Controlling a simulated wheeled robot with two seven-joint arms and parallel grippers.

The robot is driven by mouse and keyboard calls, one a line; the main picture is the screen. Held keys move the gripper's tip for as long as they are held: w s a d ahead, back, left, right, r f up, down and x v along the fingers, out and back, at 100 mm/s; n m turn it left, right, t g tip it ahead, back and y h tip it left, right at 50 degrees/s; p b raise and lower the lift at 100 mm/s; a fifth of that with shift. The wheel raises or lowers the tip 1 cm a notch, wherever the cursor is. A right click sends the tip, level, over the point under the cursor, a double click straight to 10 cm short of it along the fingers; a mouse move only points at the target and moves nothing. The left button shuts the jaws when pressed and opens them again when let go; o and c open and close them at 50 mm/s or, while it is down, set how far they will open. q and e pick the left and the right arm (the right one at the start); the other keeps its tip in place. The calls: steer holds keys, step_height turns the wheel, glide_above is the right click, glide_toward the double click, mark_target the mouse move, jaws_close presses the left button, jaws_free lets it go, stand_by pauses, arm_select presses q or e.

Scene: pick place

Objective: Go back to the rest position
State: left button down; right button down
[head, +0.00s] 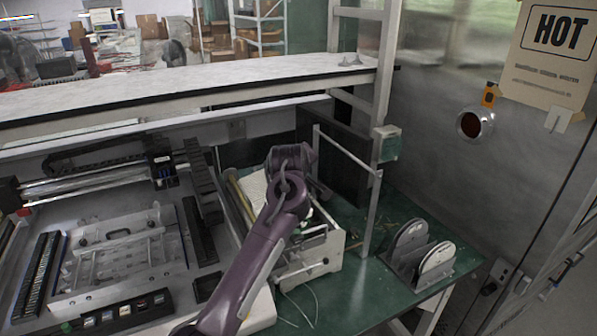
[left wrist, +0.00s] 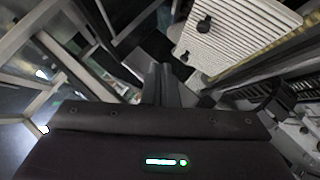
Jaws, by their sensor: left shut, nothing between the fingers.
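My left arm (head: 262,232), purple, rises from the bottom of the head view and ends over the open white-framed unit on the green bench. Its gripper fingers are mostly hidden behind the wrist in that view. In the left wrist view my left gripper (left wrist: 163,75) shows its two dark fingers close together, with nothing between them. A white ribbed panel (left wrist: 235,38) with dark knobs lies to the right beyond the fingers. My right gripper is in neither view.
A machine bed with a metal fixture plate (head: 125,262) is left of my arm. The white-framed unit (head: 335,248) and a metal post (head: 371,215) stand close on the right. A holder with two round discs (head: 418,252) sits on the green bench (head: 345,300).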

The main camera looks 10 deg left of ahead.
arm_select(q)
steer(key=s+a+f+m+g+h, duration=0.1)
steer(key=s+a+f+m+g, duration=0.1)
steer(key=s+f, duration=0.6)
steer(key=s+a+f+m+g, duration=0.1)
steer(key=s+a+f+m, duration=0.15)
steer(key=s+f, duration=0.55)
steer(key=s+a+f+m+g, duration=0.2)
steer(key=s+m, duration=0.2)
steer(key=s, duration=1)
steer(key=s+a+f+m+g, duration=0.2)
steer(key=s+a+m, duration=0.1)
steer(key=s, duration=1.1)
step_height(320, 180, down, 31)
steer(key=s+g+b, duration=0.1)
steer(key=g+b, duration=0.1)
steer(key=s+a+f+g+b, duration=0.1)
steer(key=s+a+f, duration=0.2)
steer(key=s+f, duration=1.7)
steer(key=shift+s+a+f+m+y+b, duration=0.15)
steer(key=shift+s+f+m+y+b, duration=0.1)
steer(key=shift+f+m+y+b, duration=0.25)
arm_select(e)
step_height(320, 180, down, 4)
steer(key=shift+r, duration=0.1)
